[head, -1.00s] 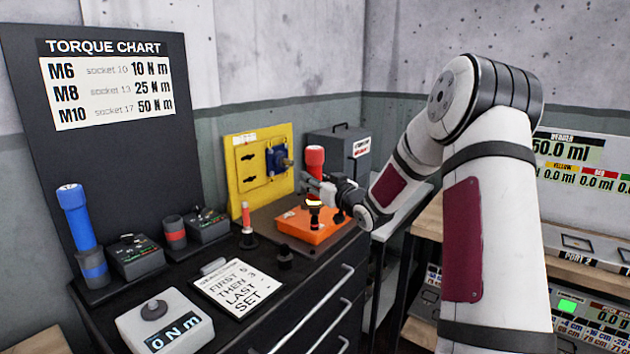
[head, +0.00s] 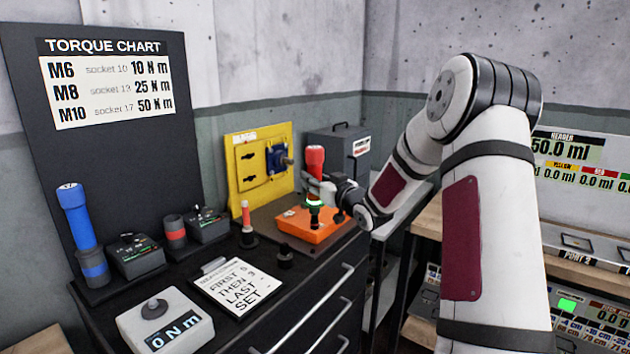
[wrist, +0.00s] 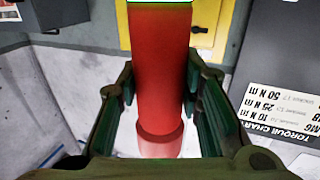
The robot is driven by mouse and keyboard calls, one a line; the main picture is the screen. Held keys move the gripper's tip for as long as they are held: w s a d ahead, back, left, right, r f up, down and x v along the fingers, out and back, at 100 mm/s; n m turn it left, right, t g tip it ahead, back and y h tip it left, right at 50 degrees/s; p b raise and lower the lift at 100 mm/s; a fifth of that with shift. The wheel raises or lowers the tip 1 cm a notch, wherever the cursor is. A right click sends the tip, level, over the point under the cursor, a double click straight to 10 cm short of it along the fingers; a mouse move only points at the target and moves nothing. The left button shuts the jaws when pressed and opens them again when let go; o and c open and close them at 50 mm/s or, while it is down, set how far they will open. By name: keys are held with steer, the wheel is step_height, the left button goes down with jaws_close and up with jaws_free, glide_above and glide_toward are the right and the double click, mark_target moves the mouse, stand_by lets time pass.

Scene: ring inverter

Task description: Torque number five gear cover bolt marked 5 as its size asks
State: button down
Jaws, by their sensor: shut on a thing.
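My gripper (head: 322,188) is shut on the red-handled tool (head: 315,158), which stands upright over the orange gear cover (head: 298,228). In the wrist view the red handle (wrist: 160,65) fills the middle, between the dark green fingers of my gripper (wrist: 160,112). A ring low on the tool (head: 315,204) glows green and whitish. The tool's lower end meets the cover area, and the bolt under it is hidden. No bolt number is readable. The torque chart (head: 110,85) lists M6 socket 10 at 10 N m, M8 socket 13 at 25, M10 socket 17 at 50.
A tall blue-handled tool (head: 75,212) and a thin red one (head: 246,217) stand on the dark bench. A grey dial box (head: 168,322) reads 0 N m. A note card (head: 235,286) lies in front. A yellow panel (head: 250,180) and grey box (head: 343,150) stand behind the cover.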

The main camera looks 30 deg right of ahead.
mark_target(319, 163)
steer(key=shift+r+p, duration=1.65)
steer(key=shift+r, duration=1)
